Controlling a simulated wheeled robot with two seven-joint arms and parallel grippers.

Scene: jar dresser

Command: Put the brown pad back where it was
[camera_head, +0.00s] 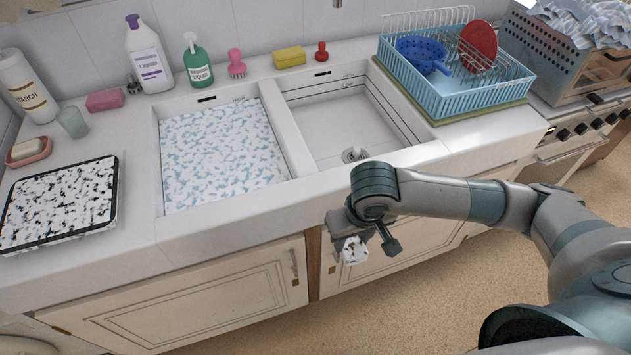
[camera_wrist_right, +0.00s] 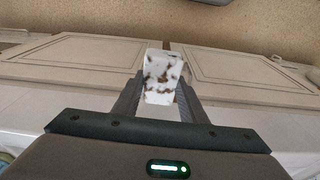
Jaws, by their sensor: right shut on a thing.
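A small white pad with brown blotches (camera_head: 355,250) is held in my right gripper (camera_head: 364,241), in front of the cabinet doors and below the counter's front edge. In the right wrist view the pad (camera_wrist_right: 162,78) sits between the two fingers, which are shut on it, and its free end points away from the palm. My left gripper is not in view. No other brown pad shows.
The left basin (camera_head: 222,160) holds foamy water; the right basin (camera_head: 345,125) looks empty. A blue dish rack (camera_head: 452,104) stands to the right. A black-and-white speckled tray (camera_head: 60,203), bottles, sponges and a soap dish (camera_head: 29,152) line the left and back of the counter.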

